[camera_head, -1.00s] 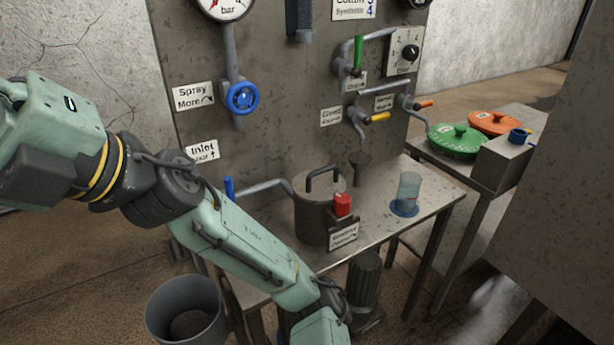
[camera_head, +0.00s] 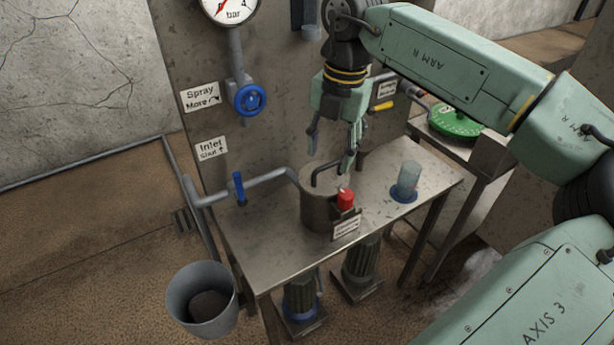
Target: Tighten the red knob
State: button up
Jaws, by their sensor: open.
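The red knob (camera_head: 345,198) sits on the front right side of a grey metal pot (camera_head: 316,208) on the metal table, above a small label plate (camera_head: 346,228). The pot has a dark loop handle (camera_head: 322,168) on its lid. My gripper (camera_head: 331,166) points down above the pot, its two fingers spread apart with nothing between them. The fingertips appear close to the loop handle, above and a little left of the red knob. I cannot tell whether a finger touches the handle.
A clear cup (camera_head: 408,178) on a blue base stands right of the pot. A blue-levered pipe (camera_head: 238,187) enters from the left. A blue valve wheel (camera_head: 250,99) is on the back panel. A bucket (camera_head: 203,300) stands on the floor. The table's front left is clear.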

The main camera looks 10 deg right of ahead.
aim_at(346, 194)
jog(key=shift+m+h, duration=0.5)
jog(key=shift+m, duration=0.1)
jog(key=d+f+b, duration=0.1)
jog(key=f+b, duration=0.1)
jog(key=f, duration=0.1)
jog(key=d+f+b, duration=0.1)
jog(key=f+b, duration=0.1)
jog(key=f, duration=0.2)
jog(key=s+d+f+b, duration=0.1)
jog(key=f+b, duration=0.1)
jog(key=f, duration=0.1)
jog(key=shift+d+f, duration=0.2)
jog(key=shift+d, duration=0.1)
jog(key=shift+c, duration=0.5)
grip_shut()
